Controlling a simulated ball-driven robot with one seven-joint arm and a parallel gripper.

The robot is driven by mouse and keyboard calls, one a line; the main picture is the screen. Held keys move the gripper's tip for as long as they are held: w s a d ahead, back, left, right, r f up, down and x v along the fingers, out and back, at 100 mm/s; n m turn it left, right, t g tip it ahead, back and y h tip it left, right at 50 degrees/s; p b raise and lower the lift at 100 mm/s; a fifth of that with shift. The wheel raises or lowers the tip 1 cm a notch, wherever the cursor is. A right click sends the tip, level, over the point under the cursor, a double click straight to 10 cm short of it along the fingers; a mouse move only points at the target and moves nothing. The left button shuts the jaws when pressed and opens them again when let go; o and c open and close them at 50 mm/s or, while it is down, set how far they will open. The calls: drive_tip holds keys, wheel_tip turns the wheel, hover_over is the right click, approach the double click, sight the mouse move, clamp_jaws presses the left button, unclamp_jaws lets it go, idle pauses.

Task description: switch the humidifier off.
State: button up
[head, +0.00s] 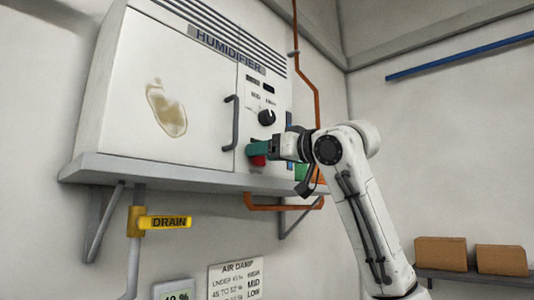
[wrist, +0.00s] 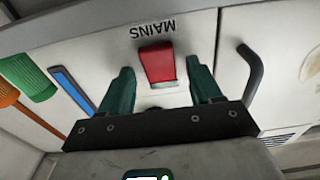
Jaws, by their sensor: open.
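The humidifier (head: 165,85) is a white cabinet labelled HUMIDIFIER, standing on a wall shelf. Its red MAINS switch (wrist: 157,64) sits low on the front; the label reads upside down in the wrist view. The switch also shows in the head view (head: 258,161), partly covered by my gripper (head: 254,150). In the wrist view my gripper (wrist: 160,80) is open, with one green finger to each side of the switch and nothing held. I cannot tell whether the fingers touch the panel, or which way the switch is set. A black knob (head: 266,117) is above the switch.
A dark door handle (head: 231,122) stands out left of the switch. Green (wrist: 27,76) and orange (wrist: 9,95) objects and a blue strip (wrist: 73,91) are on the other side. The shelf edge (head: 150,172) runs below; a yellow DRAIN tag (head: 166,222) hangs under it.

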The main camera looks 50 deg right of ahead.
drive_tip(key=shift+s, duration=0.1)
drive_tip(key=s+b, duration=0.4)
drive_tip(key=s, duration=0.6)
drive_tip(key=shift+s+d+f, duration=0.15)
drive_tip(key=shift+s+f, duration=0.15)
drive_tip(key=shift+f, duration=0.1)
